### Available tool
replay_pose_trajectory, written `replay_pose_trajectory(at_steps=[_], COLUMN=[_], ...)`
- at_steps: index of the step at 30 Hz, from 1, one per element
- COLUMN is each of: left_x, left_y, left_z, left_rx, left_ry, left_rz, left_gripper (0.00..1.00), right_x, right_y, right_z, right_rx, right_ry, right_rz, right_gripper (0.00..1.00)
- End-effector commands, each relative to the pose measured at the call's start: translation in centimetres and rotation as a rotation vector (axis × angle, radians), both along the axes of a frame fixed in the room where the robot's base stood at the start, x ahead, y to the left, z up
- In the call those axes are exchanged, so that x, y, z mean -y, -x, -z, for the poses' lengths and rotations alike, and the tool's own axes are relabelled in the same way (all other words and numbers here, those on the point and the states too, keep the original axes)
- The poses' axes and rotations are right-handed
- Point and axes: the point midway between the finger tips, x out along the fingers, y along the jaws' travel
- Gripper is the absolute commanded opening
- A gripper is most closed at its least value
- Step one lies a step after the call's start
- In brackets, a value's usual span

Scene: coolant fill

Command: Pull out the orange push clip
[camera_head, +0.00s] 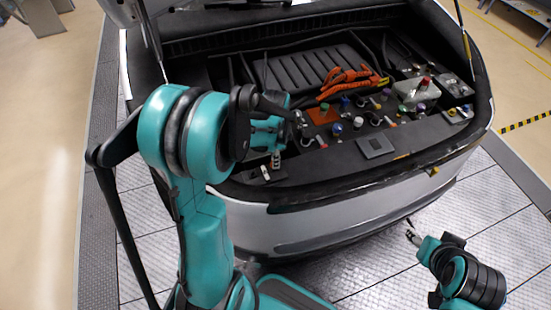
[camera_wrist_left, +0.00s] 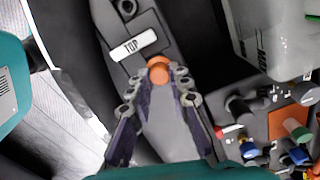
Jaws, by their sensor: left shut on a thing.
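The orange push clip (camera_wrist_left: 158,69) shows in the left wrist view as a round orange head between my left fingertips. My left gripper (camera_wrist_left: 159,84) is shut on it, above the dark panel beside the white TOP label (camera_wrist_left: 133,45). In the head view my left gripper (camera_head: 276,158) reaches down at the front left of the engine bay; the clip is hard to make out there. I cannot tell whether the clip is still seated in the panel. My right gripper (camera_head: 411,233) is low at the right, outside the car and away from the clip; its finger opening is too small to judge.
The open engine bay holds orange cables (camera_head: 350,80), an orange plate (camera_head: 323,114), a pale reservoir (camera_head: 415,91) and several coloured caps and connectors. A grey square pad (camera_head: 376,147) lies on the front panel. The silver bumper (camera_head: 330,221) fronts the bay.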

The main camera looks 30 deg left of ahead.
Motion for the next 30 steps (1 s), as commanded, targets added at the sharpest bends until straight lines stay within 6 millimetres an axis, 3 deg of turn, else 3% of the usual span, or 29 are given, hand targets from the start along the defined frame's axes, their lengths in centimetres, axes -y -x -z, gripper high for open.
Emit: replay_pose_trajectory(at_steps=[15, 30], left_x=[0.0, 0.8], left_y=[0.0, -0.2], left_z=[-2.8, -2.8], left_rx=[0.0, 0.0], left_ry=[0.0, 0.0], left_rz=[0.0, -0.063], left_gripper=[0.0, 0.0], right_x=[0.0, 0.0], right_y=[0.0, 0.0], right_z=[-2.1, -1.7], right_rx=[0.0, 0.0], right_ry=[0.0, 0.0], right_rz=[0.0, 0.0], right_gripper=[0.51, 0.51])
